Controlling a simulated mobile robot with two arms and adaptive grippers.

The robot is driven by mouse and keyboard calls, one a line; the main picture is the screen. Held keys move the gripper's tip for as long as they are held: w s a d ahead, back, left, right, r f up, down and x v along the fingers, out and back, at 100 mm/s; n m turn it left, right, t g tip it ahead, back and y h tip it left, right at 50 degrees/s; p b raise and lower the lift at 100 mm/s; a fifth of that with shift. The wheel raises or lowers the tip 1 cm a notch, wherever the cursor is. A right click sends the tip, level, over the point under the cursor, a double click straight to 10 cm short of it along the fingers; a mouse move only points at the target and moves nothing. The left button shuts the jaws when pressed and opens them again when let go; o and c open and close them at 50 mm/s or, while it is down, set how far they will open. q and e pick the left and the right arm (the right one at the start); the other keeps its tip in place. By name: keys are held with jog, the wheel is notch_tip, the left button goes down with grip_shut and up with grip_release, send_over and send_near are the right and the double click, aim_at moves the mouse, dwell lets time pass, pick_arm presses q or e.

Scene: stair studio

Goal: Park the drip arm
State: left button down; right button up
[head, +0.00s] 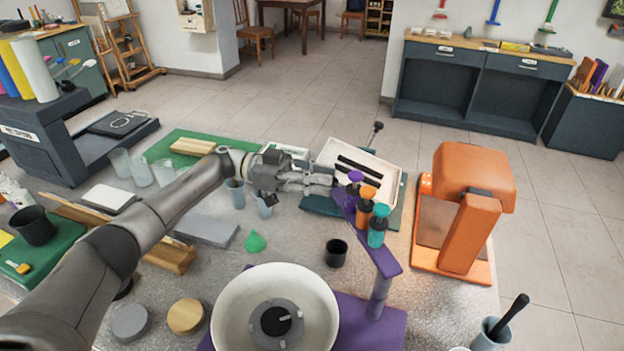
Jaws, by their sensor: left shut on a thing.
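The drip arm (384,259) is a purple bar on a purple post at the right of the spin bowl. It carries a purple bottle (353,187), an orange bottle (366,203) and a teal bottle (377,232), all upright. The bar points away from me, clear of the bowl's opening. My left gripper (329,184) reaches in from the left and is shut on the far end of the drip arm. The exact finger contact is partly hidden. The white spin bowl (233,311) stands on a purple base (386,328) with a grey hub inside. My right gripper is out of view.
An orange press (474,187) stands right of the bottles. A white tray (388,174) lies behind them. A black cup (336,252) and green funnel (255,242) stand behind the bowl. A grey cup with a black handle (491,332) is at front right.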

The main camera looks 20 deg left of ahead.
pick_arm(q)
jog(key=shift+s+d, duration=0.15)
jog(key=shift+d, duration=0.55)
jog(key=c, duration=1.7)
grip_release()
jog(key=shift+o, duration=1.4)
jog(key=shift+d+f, duration=0.1)
jog(key=shift+d, duration=0.05)
jog(key=shift+o, duration=0.7)
jog(key=shift+w+f+g, duration=0.1)
jog(key=shift+w+g, duration=0.2)
jog(key=shift+w, duration=0.05)
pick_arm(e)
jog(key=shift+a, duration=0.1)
pick_arm(q)
jog(key=shift+s+d, duration=0.2)
jog(key=shift+d, duration=0.05)
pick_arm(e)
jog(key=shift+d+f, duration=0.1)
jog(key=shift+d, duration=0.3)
pick_arm(q)
jog(key=a, duration=1.2)
jog(key=shift+a, duration=0.35)
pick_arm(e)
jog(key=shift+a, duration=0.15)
pick_arm(q)
jog(key=shift+s, duration=0.1)
